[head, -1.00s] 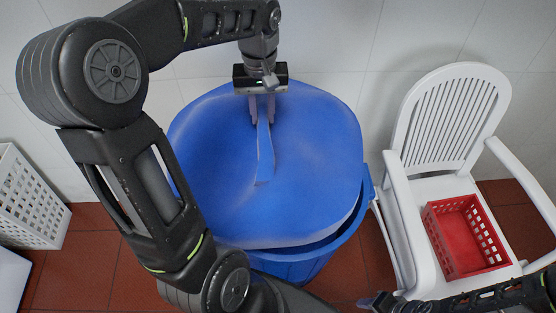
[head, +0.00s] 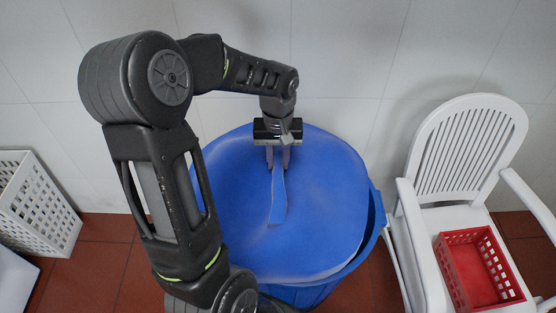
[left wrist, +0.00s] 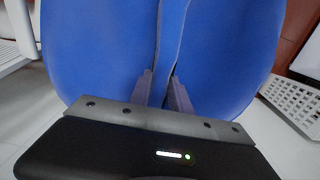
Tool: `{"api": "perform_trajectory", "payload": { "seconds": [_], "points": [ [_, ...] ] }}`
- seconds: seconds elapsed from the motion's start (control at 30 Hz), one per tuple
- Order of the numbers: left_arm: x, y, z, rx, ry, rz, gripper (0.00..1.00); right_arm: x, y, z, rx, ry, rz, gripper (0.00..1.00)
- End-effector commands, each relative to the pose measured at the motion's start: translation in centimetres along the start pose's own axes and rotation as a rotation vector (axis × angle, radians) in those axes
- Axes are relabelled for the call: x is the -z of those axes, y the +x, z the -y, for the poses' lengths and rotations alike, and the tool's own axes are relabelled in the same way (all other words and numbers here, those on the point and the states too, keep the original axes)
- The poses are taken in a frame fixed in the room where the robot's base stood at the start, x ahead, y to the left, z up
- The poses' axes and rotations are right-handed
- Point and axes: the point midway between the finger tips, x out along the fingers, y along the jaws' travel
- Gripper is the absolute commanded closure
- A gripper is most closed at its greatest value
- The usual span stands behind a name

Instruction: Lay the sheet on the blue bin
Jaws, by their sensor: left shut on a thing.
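The blue sheet (head: 235,200) is a broad rounded piece lying over the top of the blue bin (head: 308,294). A strip of the bin's rim and wall shows beyond the sheet at the right and front. My left gripper (head: 279,166) points down over the far part of the sheet, shut on a raised narrow strip of it. In the left wrist view the fingers (left wrist: 160,92) stand at this strip, with the sheet (left wrist: 100,50) spreading to both sides. My left arm hides part of the sheet's left edge. My right gripper is out of view.
A white chair (head: 470,150) with a red basket (head: 478,268) on its seat stands to the right, near the bin. A white perforated basket (head: 35,205) stands at the left. A tiled wall (head: 340,60) is close behind the bin.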

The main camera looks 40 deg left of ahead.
Motion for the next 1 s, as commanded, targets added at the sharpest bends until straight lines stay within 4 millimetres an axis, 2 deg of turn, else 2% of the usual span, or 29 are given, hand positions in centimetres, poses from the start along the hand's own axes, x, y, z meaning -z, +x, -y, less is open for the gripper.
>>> {"api": "perform_trajectory", "payload": {
  "seconds": [0.47, 0.5, 0.73, 1.0],
  "points": [
    [0.08, 0.98, -0.05, -0.002, 0.0, -0.003, 1.0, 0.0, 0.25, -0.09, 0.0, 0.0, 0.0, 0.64],
    [0.0, 0.95, 0.0, -0.001, 0.0, -0.001, 0.73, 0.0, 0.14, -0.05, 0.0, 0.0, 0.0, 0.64],
    [0.0, 0.94, 0.0, -0.001, 0.0, 0.0, 0.55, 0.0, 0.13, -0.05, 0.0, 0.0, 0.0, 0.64],
    [0.0, 0.81, 0.0, -0.001, 0.0, -0.001, 0.55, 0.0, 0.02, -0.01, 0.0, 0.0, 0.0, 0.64]
  ]
}}
